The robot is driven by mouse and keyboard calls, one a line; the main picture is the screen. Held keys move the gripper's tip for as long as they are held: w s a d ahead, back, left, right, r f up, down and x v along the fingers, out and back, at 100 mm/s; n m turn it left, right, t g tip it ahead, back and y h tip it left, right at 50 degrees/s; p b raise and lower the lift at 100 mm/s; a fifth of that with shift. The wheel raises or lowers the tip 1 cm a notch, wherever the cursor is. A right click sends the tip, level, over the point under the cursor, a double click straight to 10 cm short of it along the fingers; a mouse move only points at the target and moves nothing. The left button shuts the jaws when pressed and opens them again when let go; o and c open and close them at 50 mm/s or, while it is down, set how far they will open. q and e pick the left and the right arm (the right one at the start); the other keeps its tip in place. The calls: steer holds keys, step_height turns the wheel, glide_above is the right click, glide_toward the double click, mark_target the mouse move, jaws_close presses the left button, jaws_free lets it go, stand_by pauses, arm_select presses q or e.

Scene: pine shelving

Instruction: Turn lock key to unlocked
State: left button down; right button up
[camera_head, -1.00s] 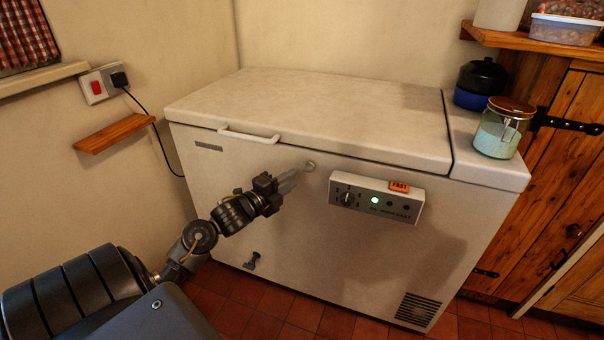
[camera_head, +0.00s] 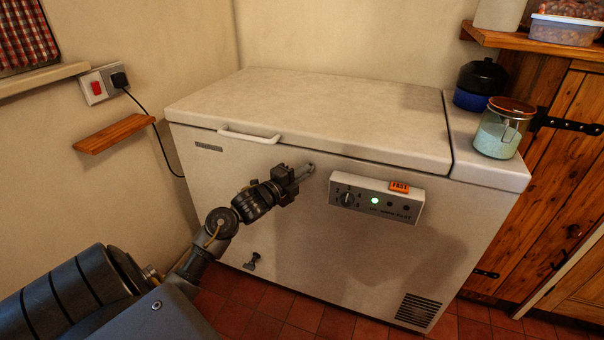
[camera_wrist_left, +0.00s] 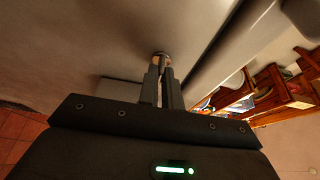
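The chest freezer (camera_head: 240,170) has a small round lock (camera_head: 311,164) on its front, just under the lid and left of the control panel. My left gripper (camera_head: 306,171) reaches up to this lock from the lower left, with its fingertips at it. In the left wrist view the two fingers (camera_wrist_left: 162,72) are close together, right in front of the round lock (camera_wrist_left: 161,55). They look shut on the small key between their tips. The key is mostly hidden by the fingers, so its angle cannot be told. My right gripper is not in view.
The control panel (camera_head: 377,198) with a knob, a green light and an orange label sticks out just right of the lock. The lid handle (camera_head: 248,136) is at upper left. A small wooden shelf (camera_head: 114,133) and a hanging cable are on the left wall.

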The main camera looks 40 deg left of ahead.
arm_select(q)
steer(key=shift+n, duration=0.3)
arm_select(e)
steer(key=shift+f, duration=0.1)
arm_select(q)
steer(key=shift+w+d+f+n+t+y+p, duration=0.15)
steer(key=shift+n+t+y+p, duration=0.9)
steer(key=shift+n, duration=2.6)
steer(key=shift+s+d+f+n+g+y+p, duration=0.1)
steer(key=shift+d+f+n+y+p, duration=0.2)
steer(key=shift+n+y, duration=2.45)
steer(key=shift+w+f+n+t+y+p, duration=0.1)
steer(key=shift+n+t+y+p, duration=0.55)
steer(key=shift+n, duration=3.95)
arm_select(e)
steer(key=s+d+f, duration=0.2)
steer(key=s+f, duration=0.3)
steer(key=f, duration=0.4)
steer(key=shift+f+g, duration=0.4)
arm_select(q)
steer(key=c, duration=1.6)
jaws_free()
